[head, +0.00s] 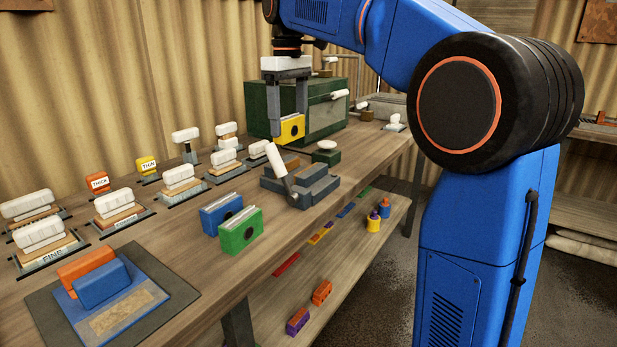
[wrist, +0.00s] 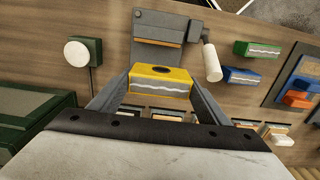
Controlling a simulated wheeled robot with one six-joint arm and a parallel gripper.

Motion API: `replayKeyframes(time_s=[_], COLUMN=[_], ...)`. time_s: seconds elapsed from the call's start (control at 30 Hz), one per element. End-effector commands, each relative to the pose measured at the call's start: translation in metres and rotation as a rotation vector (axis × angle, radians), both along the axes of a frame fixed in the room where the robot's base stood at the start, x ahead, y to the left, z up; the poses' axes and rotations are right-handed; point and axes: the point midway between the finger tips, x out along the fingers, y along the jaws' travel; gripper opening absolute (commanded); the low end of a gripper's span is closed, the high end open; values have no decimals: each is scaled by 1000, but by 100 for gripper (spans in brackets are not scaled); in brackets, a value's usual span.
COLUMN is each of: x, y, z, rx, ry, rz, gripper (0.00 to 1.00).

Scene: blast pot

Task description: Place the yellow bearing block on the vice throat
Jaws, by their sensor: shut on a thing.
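The yellow bearing block (head: 291,130), with a dark round hole in its face, is held between the fingers of my gripper (head: 288,122). It hangs above the bench, above and behind the grey vice (head: 318,188) in the head view. In the wrist view the yellow block (wrist: 160,88) sits between both fingertips, and the gripper (wrist: 160,84) is shut on it. The vice (wrist: 165,25) lies just beyond the block there, apart from it. The vice has a white-gripped handle (wrist: 211,62) and a strip of orange-brown between its jaws.
A blue block (head: 221,214) and a green block (head: 240,231) stand on the bench left of the vice. A green cabinet (head: 262,108) stands behind. A green base with a white round knob (head: 326,147) is close behind the vice. Several white-handled tools line the wall side.

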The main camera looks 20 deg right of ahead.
Motion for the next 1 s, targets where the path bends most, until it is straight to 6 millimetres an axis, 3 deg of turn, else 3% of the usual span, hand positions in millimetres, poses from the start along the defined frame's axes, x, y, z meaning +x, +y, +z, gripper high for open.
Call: replayKeyframes(time_s=[0.17,0.43,0.73,1.0], x=[4,4,4,4], y=[-9,-9,-9,-9], z=[-4,-44,-65,-97], rx=[0,0,0,0], ry=[0,1,0,0], rz=[-3,-2,-2,-2], gripper=[34,34,34,34])
